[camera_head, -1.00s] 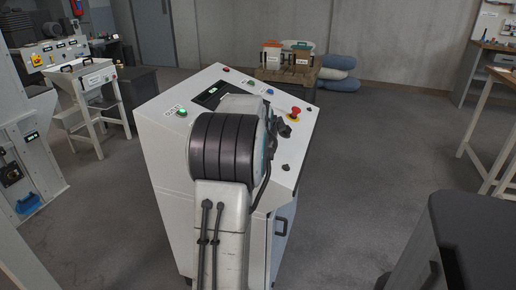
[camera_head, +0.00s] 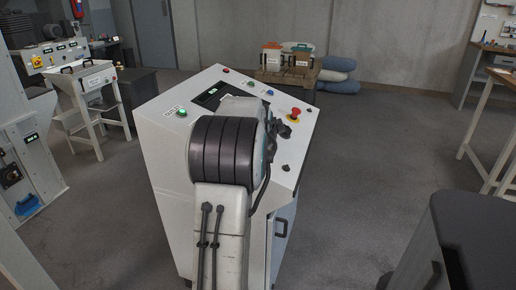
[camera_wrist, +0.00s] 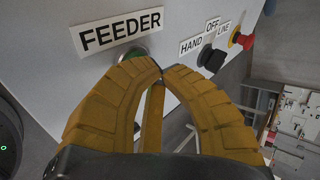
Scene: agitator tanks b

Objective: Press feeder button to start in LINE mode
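The feeder button (camera_wrist: 134,54) is a green button in a metal ring under a white FEEDER label (camera_wrist: 121,32) in the wrist view. My gripper (camera_wrist: 160,72) has yellow-brown fingers with their tips together and nothing between them. The tips overlap the button's lower right edge in the picture; I cannot tell whether they touch it. A black selector knob (camera_wrist: 211,58) sits to the right among HAND, OFF and LINE labels; its setting is not clear. In the head view my arm stands before the white control console (camera_head: 160,150) and hides my fingertips.
A red emergency stop (camera_wrist: 242,40) on a yellow base is right of the selector; it also shows in the head view (camera_head: 294,115). Another green button (camera_head: 182,112) is at the console's left. A dark cabinet (camera_head: 460,235) stands front right, with open floor between.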

